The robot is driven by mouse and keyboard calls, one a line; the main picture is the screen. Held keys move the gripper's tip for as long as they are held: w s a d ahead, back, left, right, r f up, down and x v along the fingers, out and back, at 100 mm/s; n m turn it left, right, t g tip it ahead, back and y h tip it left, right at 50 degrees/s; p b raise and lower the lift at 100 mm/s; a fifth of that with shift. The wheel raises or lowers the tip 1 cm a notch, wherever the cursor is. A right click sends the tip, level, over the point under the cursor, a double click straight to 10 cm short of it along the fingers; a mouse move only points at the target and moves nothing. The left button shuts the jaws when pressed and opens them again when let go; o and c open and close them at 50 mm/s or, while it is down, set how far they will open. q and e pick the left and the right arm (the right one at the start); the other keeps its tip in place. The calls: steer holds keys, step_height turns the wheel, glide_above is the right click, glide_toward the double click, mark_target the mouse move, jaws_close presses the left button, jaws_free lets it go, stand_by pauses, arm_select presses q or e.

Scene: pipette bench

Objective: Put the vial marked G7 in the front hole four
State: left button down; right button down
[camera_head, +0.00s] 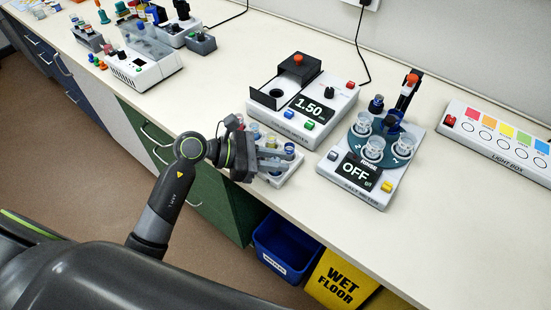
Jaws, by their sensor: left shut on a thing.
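The gripper hides most of the rack and the held vial's body. A vial with a dark blue top (289,148) shows at the fingertips, and another vial (271,141) shows behind the fingers. No marking G7 can be read, and the rack's hole numbers cannot be made out. My right gripper is not in view.
A device reading 1.50 (329,113) stands just behind the rack. A device reading OFF (353,187) with clear cups stands to its right, then a light box (486,143). A white machine (139,72) is at the far left. The front right bench is clear.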

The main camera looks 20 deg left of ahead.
arm_select(q)
steer(key=c, duration=1.5)
jaws_free()
steer(key=shift+r, duration=0.1)
steer(key=shift+r+p, duration=0.25)
steer(key=shift+p, duration=0.25)
steer(key=shift+b+v, duration=1.3)
steer(key=shift+v, duration=4.7)
steer(key=shift+f, duration=0.1)
